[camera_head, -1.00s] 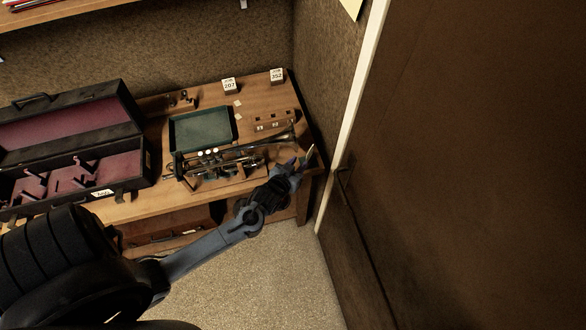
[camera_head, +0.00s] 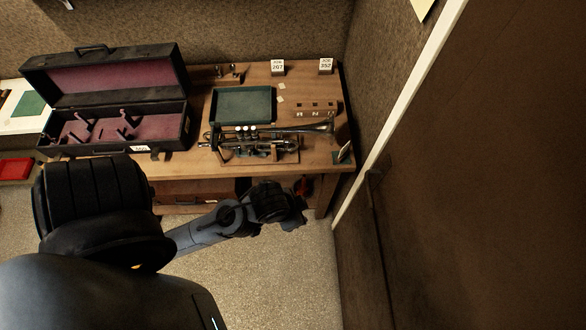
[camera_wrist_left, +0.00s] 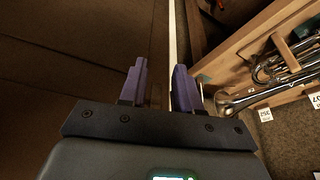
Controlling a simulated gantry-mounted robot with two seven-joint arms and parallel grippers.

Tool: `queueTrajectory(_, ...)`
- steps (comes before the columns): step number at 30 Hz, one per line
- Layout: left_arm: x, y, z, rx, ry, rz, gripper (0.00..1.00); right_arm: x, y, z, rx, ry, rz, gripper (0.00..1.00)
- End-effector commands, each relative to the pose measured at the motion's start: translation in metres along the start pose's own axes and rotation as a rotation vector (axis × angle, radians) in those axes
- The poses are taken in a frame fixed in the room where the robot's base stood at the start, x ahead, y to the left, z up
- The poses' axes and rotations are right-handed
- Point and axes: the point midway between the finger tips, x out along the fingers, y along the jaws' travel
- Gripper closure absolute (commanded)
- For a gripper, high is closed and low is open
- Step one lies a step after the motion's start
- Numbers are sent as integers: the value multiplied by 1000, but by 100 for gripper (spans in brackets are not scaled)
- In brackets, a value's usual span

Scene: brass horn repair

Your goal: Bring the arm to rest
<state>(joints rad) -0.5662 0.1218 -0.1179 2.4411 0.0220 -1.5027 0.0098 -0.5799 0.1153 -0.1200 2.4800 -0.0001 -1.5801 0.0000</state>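My left arm reaches in from the left in the head view, its wrist in front of the workbench's front edge. In the left wrist view the left gripper (camera_wrist_left: 160,84) shows two purple fingers standing apart with nothing between them. In the head view its fingertips are hard to make out. The brass horn, a silver trumpet (camera_head: 265,141), lies on the wooden workbench (camera_head: 320,168), apart from the gripper. It also shows at the right of the left wrist view (camera_wrist_left: 285,80). My right gripper is not in view.
An open black case (camera_head: 160,108) with a maroon lining stands on the bench's left. A green tray (camera_head: 243,103), job tags (camera_head: 277,67) and a slim upright tool (camera_head: 344,152) are on the bench. A brown wall or door (camera_head: 470,200) stands close on the right. Carpet in front is clear.

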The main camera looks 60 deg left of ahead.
Motion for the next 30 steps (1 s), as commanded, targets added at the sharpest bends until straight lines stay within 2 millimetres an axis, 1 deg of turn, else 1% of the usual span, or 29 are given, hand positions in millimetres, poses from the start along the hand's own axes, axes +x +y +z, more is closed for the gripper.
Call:
queueTrajectory(1,-6,2,5,13,-22,3,68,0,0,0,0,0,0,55)
queueTrajectory(5,-13,4,12,32,-51,6,68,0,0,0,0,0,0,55)
queueTrajectory(13,-14,4,12,33,-53,6,68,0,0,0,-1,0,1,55)
queueTrajectory(16,-19,4,10,32,-52,6,68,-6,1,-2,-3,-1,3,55)
queueTrajectory(20,-36,3,3,32,-52,6,68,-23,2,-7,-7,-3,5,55)
queueTrajectory(27,-81,2,-14,32,-52,6,68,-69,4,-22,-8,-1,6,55)
queueTrajectory(29,-87,2,-17,32,-51,6,68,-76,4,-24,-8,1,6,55)
queueTrajectory(30,-87,2,-17,32,-51,6,68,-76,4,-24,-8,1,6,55)
